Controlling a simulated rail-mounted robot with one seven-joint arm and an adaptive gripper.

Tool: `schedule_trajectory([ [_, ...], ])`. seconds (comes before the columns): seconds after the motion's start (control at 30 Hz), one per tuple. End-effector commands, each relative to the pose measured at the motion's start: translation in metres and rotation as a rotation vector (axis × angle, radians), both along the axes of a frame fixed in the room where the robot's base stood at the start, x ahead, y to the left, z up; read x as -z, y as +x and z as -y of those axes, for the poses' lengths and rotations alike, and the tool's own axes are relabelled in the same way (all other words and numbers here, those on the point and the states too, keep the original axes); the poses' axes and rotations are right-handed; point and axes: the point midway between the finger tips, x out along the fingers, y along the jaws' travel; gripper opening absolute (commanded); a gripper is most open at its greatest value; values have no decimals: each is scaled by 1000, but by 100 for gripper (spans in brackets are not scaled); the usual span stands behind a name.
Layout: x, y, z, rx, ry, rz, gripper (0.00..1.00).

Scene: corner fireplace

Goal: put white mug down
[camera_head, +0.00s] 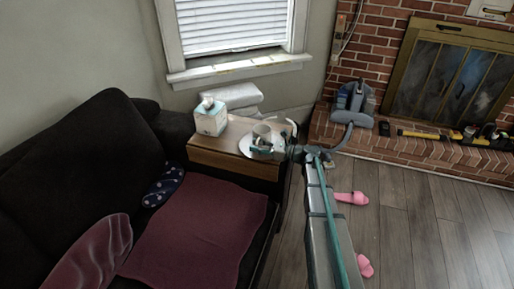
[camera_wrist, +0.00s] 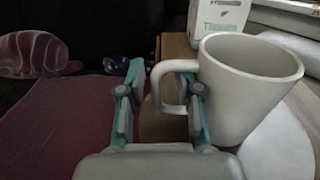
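The white mug (camera_wrist: 245,90) is upright on the right of the wrist view, with its handle (camera_wrist: 160,88) toward my gripper. My gripper (camera_wrist: 160,105) has its two fingers spread apart, with the outer bar of the handle between them. The right finger appears to be at the handle's opening, and I see gaps beside the bar. In the head view the mug (camera_head: 262,131) is at a round white plate (camera_head: 246,152) on the wooden side table (camera_head: 225,149), with my gripper beside it. The mug's base is partly hidden, so contact with the plate is unclear.
A tissue box (camera_head: 211,119) stands on the table left of the mug and also shows behind it in the wrist view (camera_wrist: 217,22). A dark sofa (camera_head: 95,150) adjoins the table. Pink slippers (camera_head: 351,198) lie on the floor. The table's front left is bare.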

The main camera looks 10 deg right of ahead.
Motion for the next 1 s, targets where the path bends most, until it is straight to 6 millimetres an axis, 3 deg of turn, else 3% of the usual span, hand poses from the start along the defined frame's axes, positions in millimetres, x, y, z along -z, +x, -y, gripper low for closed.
schedule_trajectory([
  [0.03,-6,-1,1,0,0,2,34],
  [0.6,-4,-53,91,2,0,1,34],
  [1.0,-4,-61,104,0,0,1,34],
])
